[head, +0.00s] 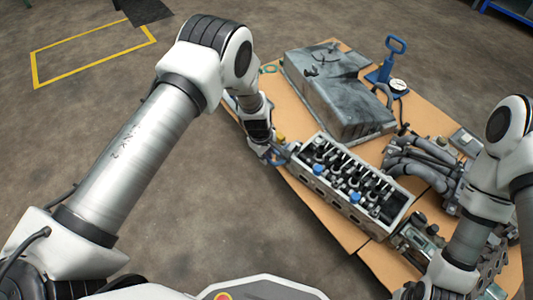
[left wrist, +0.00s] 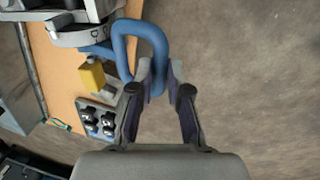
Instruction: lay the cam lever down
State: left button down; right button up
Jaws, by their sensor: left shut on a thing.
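The cam lever is a blue bent-bar loop (left wrist: 137,27) in the left wrist view, at the table edge, beside a grey metal part. My left gripper (left wrist: 160,78) is shut on the near side of this loop, its fingertips on either side of the bar. In the head view the blue lever (head: 280,161) shows small and partly covered at the left end of the cylinder head (head: 335,205). My left gripper (head: 270,156) reaches down to it there. My right arm comes in at the right, and its fingers do not show.
A grey metal cover (head: 335,85) lies behind the cylinder head on the tan table (head: 378,262). A blue-handled tool with a gauge (head: 397,86) stands at the back. Grey pipes (head: 420,165) lie at the right. A yellow block (left wrist: 92,75) sits near the lever. Bare floor lies to the left.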

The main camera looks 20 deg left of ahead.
pick_arm(q)
notch_tip(320, 180, down, 6)
jog(key=s, duration=0.2)
jog(key=shift+a+r, duration=0.2)
jog(key=shift+a, duration=0.15)
jog(key=c, duration=1.3)
grip_release()
jog(key=shift+s+a, duration=0.1)
jog(key=shift+o, duration=0.8)
jog(key=shift+a, duration=0.1)
jog(key=shift+w+r, duration=0.15)
jog(key=shift+w, duration=0.1)
